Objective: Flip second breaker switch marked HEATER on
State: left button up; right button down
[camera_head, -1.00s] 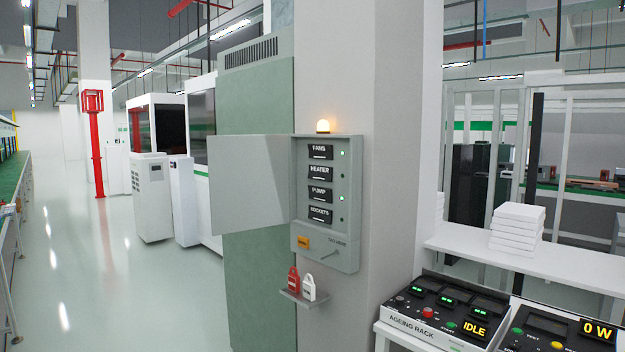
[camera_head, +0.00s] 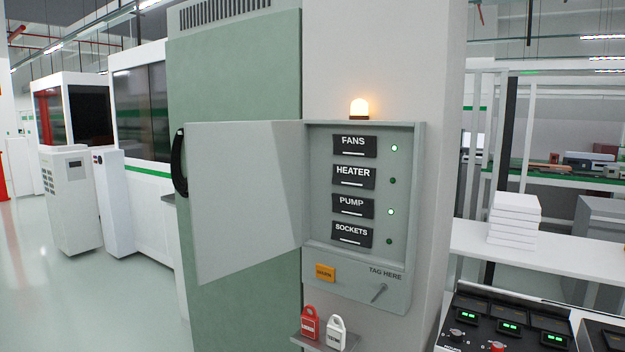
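The grey breaker box (camera_head: 412,225) is on the pillar with its door (camera_head: 240,195) swung open to the left. Inside are black breaker switches labelled FANS (camera_head: 354,146), HEATER (camera_head: 353,176), PUMP (camera_head: 352,206) and SOCKETS (camera_head: 351,234) from top to bottom. The HEATER light (camera_head: 393,181) is dark green and unlit. The FANS light (camera_head: 394,148) and PUMP light (camera_head: 391,212) glow green; the SOCKETS light (camera_head: 389,241) is dark. Neither of my grippers shows.
An amber lamp (camera_head: 358,108) glows on top of the box. A bench with white boxes (camera_head: 514,218) and a control console (camera_head: 507,318) are at right. Open floor lies left.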

aim_at(357, 177)
jog(key=i+j, duration=0.25)
jog(key=i+j+z, duration=0.1)
jog(key=i+j, duration=0.15)
jog(key=j, duration=0.25)
jog(key=i+j, duration=0.25)
jog(key=i+j+z, duration=0.1)
jog(key=i+j, duration=0.15)
jog(key=j, duration=0.25)
